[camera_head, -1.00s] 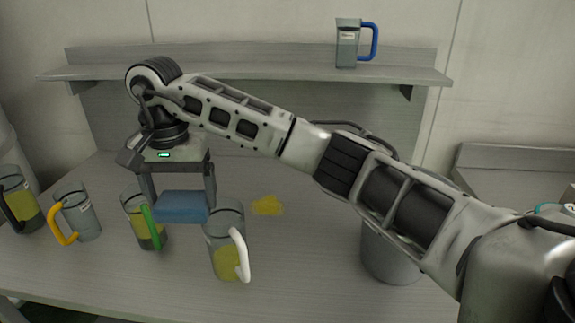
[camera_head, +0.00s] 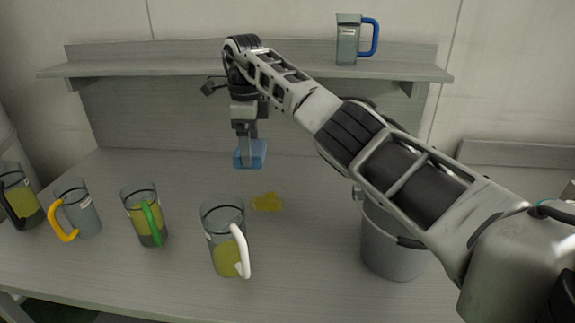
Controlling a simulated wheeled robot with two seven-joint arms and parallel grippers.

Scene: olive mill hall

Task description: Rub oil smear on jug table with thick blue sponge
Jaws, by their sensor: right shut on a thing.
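The blue sponge (camera_head: 250,154) is held in my right gripper (camera_head: 247,140), which is shut on it and points down. The sponge is above the table, behind the yellow oil smear (camera_head: 267,202) in the picture and apart from it. The smear lies on the grey jug table (camera_head: 310,260), just right of and behind the jug with the white handle (camera_head: 222,220). The smear is fully in view. My left gripper is not in view.
Jugs with green (camera_head: 142,212), yellow (camera_head: 78,210) and black (camera_head: 18,196) handles stand along the left. A grey bucket (camera_head: 388,245) stands at right under my right arm. A blue-handled jug (camera_head: 348,42) sits on the back shelf (camera_head: 180,68).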

